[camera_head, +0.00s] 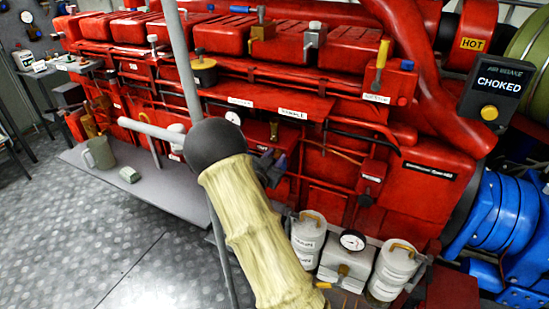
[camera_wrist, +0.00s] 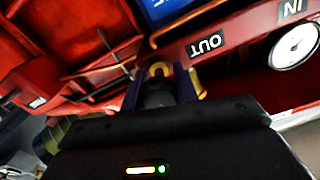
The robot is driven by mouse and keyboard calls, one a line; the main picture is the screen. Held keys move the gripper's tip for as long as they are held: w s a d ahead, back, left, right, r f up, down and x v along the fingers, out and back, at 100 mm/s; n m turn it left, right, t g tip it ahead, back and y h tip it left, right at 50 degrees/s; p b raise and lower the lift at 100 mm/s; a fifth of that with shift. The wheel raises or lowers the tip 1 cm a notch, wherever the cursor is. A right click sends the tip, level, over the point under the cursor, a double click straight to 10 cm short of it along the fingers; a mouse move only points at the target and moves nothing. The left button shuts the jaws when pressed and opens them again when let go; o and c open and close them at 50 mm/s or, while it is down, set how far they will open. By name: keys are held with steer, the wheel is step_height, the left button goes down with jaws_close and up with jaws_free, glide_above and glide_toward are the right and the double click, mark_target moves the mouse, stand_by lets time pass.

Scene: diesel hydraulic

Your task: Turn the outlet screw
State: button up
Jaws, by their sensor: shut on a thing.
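In the wrist view, my gripper (camera_wrist: 160,88) has its two dark fingers closed around a small part just under the red panel with the white OUT label (camera_wrist: 206,46). A bit of yellow metal, the outlet screw (camera_wrist: 159,69), shows at the fingertips, with more yellow beside the right finger. The middle of the part is dark and mostly hidden between the fingers. In the head view, my cream-sleeved arm covers much of the centre, and I cannot make out the fingertips clearly.
A white gauge (camera_wrist: 297,45) and an IN label (camera_wrist: 292,7) lie right of the grip. The red engine (camera_head: 330,90) has pipes and levers close around. White filter canisters (camera_head: 308,238) and a gauge (camera_head: 352,240) stand below. A mug (camera_head: 100,153) sits on the left ledge.

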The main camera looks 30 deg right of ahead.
steer(key=shift+a, duration=0.1)
steer(key=n+p, duration=0.2)
steer(key=n, duration=0.4)
steer(key=shift+w+r+p, duration=0.1)
steer(key=shift+p, duration=0.25)
steer(key=n+p, duration=0.1)
steer(key=n, duration=0.3)
steer(key=shift+a+p, duration=0.1)
steer(key=shift+p, duration=0.25)
steer(key=n+p, duration=0.1)
steer(key=n, duration=0.2)
steer(key=shift+w+n+p, duration=0.1)
steer(key=shift+n+p, duration=0.2)
steer(key=shift+n, duration=0.1)
steer(key=shift+f+n+p, duration=0.15)
steer(key=shift+n+p, duration=0.35)
steer(key=shift+n, duration=1.45)
steer(key=shift+f+n+p, duration=0.15)
steer(key=shift+n+p, duration=0.3)
steer(key=shift+n, duration=1.5)
